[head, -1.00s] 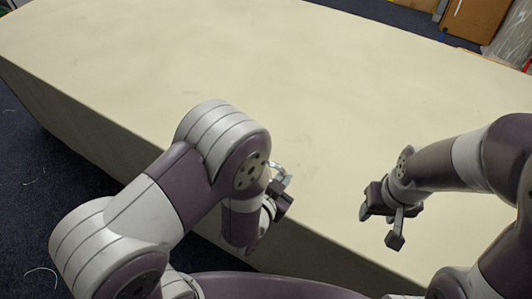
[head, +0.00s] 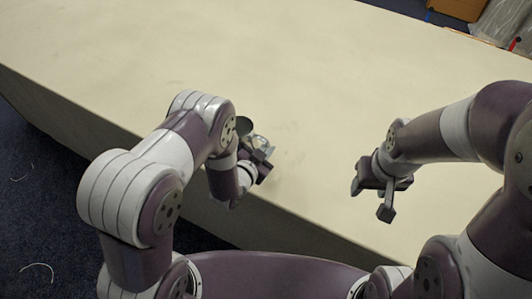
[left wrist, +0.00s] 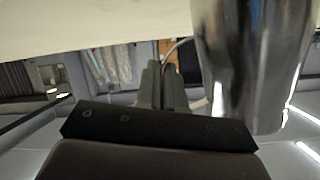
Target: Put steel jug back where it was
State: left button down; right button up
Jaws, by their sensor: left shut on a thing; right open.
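The steel jug (left wrist: 250,65) is a shiny metal vessel at the right of the left wrist view. Its thin handle runs to the fingers of my left gripper (left wrist: 160,85), which are shut on it. In the head view the jug (head: 244,125) is mostly hidden behind my left wrist, with a dark part showing. My left gripper (head: 260,160) is over the near part of the table there. Whether the jug touches the table cannot be told. My right gripper (head: 373,198) is open and empty, over the table's near edge to the right.
The long cream cloth table (head: 330,80) is bare in the head view, with wide free room beyond and left of the grippers. Its near edge runs diagonally beneath my arms. A brown box (head: 458,8) stands past the far edge at the top right.

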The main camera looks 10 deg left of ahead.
pick_arm(q)
jog(key=shift+f, duration=1.2)
jog(key=c, duration=1.2)
grip_release()
jog(key=shift+c, duration=0.2)
